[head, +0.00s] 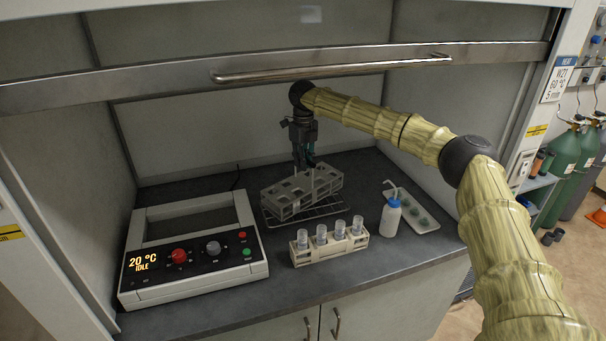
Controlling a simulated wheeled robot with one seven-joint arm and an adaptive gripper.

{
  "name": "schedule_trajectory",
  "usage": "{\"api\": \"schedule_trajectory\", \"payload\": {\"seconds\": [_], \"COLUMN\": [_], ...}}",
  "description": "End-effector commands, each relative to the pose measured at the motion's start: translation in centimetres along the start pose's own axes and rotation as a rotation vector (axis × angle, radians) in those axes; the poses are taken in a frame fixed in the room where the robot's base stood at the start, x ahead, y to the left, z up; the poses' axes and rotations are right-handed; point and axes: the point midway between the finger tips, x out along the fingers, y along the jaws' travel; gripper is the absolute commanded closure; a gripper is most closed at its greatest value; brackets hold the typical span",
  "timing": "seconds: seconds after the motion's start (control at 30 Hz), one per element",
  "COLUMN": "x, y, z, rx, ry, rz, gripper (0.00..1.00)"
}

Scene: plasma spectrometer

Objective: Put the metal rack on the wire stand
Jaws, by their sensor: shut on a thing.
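The metal rack (287,203) is a grey block with several holes in its top. It shows in the head view near the middle of the dark bench, turned at an angle. The wire stand (337,206) lies flat on the bench under the rack, its front and right wires showing. My gripper (305,168) points down from above and is shut on the rack near the middle of its top. The rack is over the stand and covers most of it. I cannot tell whether the rack touches the wires or hangs slightly above them.
A heater unit (190,252) with a display reading 20 °C IDLE stands at left. A pale rack (330,251) of capped vials is in front. A blue-capped wash bottle (391,217) and a white tray (424,219) are at right. The raised sash handle (330,70) crosses above.

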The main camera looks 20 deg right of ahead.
Motion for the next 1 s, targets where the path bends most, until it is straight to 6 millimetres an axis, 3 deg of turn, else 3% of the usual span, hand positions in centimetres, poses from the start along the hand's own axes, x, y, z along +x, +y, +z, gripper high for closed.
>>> {"api": "schedule_trajectory", "payload": {"seconds": [0.37,0.8,0.83,0.9,1.0], "x": [3.5,4.1,4.0,4.0,4.0], "y": [-0.1,0.0,0.0,0.0,0.0], "z": [0.0,0.0,0.0,0.0,0.0], "rx": [0.000,0.000,0.000,-0.001,-0.001], "ry": [-0.002,-0.003,-0.002,-0.002,-0.002], "rz": [0.001,0.000,0.000,0.000,0.000], "gripper": [1.00,1.00,0.81,0.68,0.65]}}
